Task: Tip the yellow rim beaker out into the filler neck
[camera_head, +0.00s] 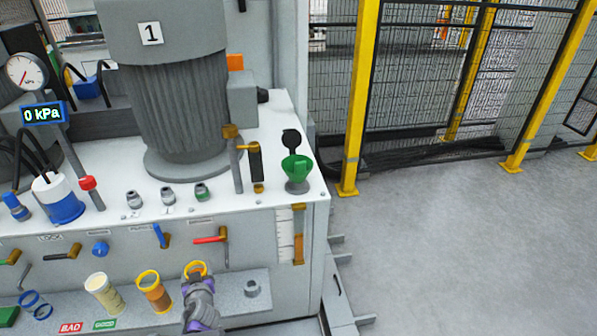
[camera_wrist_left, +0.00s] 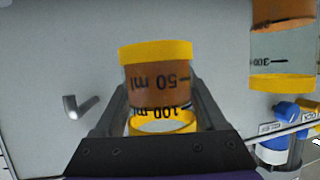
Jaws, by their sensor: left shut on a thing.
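My left gripper (camera_head: 198,282) is shut on a small beaker with a yellow rim (camera_head: 195,267) at the front shelf. In the left wrist view this beaker (camera_wrist_left: 158,80) sits between the fingers, shows brown contents and 50 and 100 ml marks, and appears upside down. Whether it touches the shelf I cannot tell. A larger yellow-rimmed beaker (camera_head: 153,291) with brown contents stands just left of it; it also shows in the left wrist view (camera_wrist_left: 283,50). The filler neck with its green funnel (camera_head: 296,168) is on the deck's right end, its black cap (camera_head: 291,140) raised. My right gripper is out of view.
A cream beaker (camera_head: 103,292) stands farther left on the shelf (camera_head: 235,285), behind BAD and GOOD labels. A red-handled valve (camera_head: 210,239) and a blue-handled valve (camera_head: 160,235) stick out above the shelf. A large motor (camera_head: 175,100) and a brass-topped post (camera_head: 235,160) stand on the deck.

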